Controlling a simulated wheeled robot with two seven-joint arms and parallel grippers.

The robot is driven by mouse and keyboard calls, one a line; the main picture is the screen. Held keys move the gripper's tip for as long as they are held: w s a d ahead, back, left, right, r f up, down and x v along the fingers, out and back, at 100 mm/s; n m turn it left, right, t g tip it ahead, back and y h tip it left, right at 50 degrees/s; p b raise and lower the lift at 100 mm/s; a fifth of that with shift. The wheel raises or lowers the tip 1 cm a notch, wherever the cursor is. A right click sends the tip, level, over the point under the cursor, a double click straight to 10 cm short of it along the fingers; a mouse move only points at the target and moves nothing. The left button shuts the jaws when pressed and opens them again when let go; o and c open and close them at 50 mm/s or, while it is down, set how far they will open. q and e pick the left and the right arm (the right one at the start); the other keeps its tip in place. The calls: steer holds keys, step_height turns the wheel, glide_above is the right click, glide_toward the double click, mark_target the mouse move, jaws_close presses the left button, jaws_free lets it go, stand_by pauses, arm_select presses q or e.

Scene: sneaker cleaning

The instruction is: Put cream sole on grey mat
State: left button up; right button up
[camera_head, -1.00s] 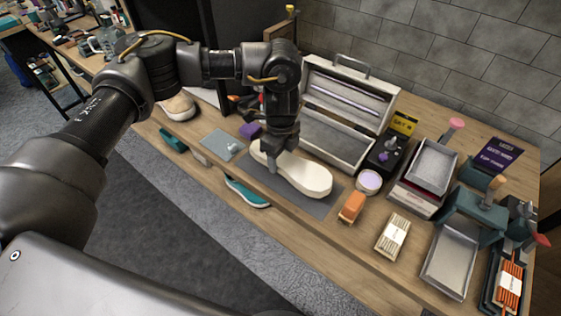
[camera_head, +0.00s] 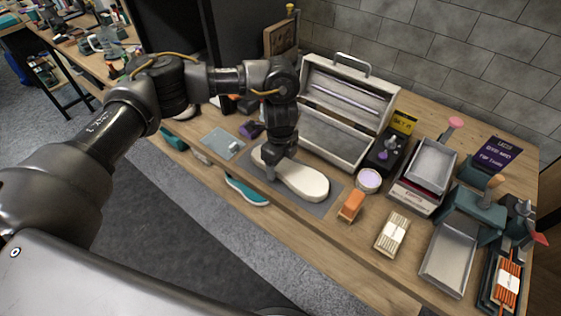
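The cream sole (camera_head: 304,182) lies lengthwise over the grey mat (camera_head: 327,206) on the workbench, its wide end pointing right and toward the bench front. The mat shows around its right and front edges. Any small gap beneath the sole is hard to tell. My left gripper (camera_head: 271,174) points down at the sole's left end and appears shut on it, with the far finger partly hidden. My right gripper is not in view.
An open metal toolbox (camera_head: 342,113) stands behind the mat. A round lidded tub (camera_head: 368,181) and an orange-topped brush (camera_head: 352,205) are close on its right.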

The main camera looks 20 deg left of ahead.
mark_target(281, 163)
arm_select(q)
steer(key=shift+o, duration=0.6)
steer(key=shift+r, duration=0.1)
steer(key=shift+r, duration=0.25)
step_height(281, 163, up, 12)
steer(key=b, duration=0.1)
steer(key=shift+f, duration=0.15)
steer(key=shift+d+f, duration=0.1)
